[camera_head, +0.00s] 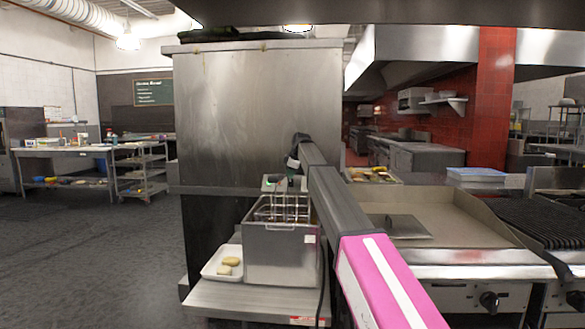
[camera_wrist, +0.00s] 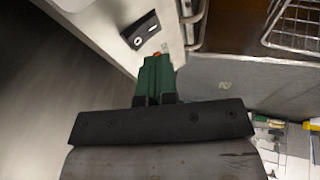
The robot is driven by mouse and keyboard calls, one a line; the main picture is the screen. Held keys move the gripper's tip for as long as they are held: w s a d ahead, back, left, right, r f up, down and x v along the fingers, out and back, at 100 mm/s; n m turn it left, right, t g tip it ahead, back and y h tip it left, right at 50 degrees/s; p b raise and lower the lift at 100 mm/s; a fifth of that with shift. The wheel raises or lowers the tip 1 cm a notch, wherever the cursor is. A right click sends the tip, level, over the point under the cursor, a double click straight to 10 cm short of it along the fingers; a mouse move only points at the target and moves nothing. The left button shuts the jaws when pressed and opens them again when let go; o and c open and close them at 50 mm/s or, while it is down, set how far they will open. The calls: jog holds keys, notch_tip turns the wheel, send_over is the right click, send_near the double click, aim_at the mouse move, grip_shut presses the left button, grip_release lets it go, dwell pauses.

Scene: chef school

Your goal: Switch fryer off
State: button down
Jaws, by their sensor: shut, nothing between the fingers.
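The fryer (camera_head: 282,260) is a steel box on a low steel stand, with wire baskets (camera_head: 283,207) in its top and a control box (camera_head: 283,183) at its back. A small green spot shows on that box; I cannot tell what it is. In the wrist view, a small black panel (camera_wrist: 140,30) with a round mark and a pale oblong mark sits on a light grey surface. My gripper (camera_wrist: 156,58) has green fingers, shut and empty, with the tips just below and right of the panel. I cannot tell whether they touch anything. The fingers are not clear in the head view.
A white tray (camera_head: 209,265) with pale food pieces stands left of the fryer. A tall steel cabinet (camera_head: 255,110) rises behind it. A flat griddle (camera_head: 470,225) and a black grill (camera_head: 540,220) are on the right. The floor at the left is open.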

aim_at(290, 181)
jog(key=shift+w+f, duration=0.4)
jog(key=shift+w, duration=0.2)
jog(key=shift+w+f, duration=0.4)
jog(key=shift+w, duration=0.2)
jog(key=shift+d, duration=0.1)
jog(key=shift+w+f, duration=0.1)
jog(key=shift+w, duration=0.1)
jog(key=shift+s, duration=0.15)
jog(key=shift+s+f, duration=0.25)
jog(key=shift+s, duration=0.4)
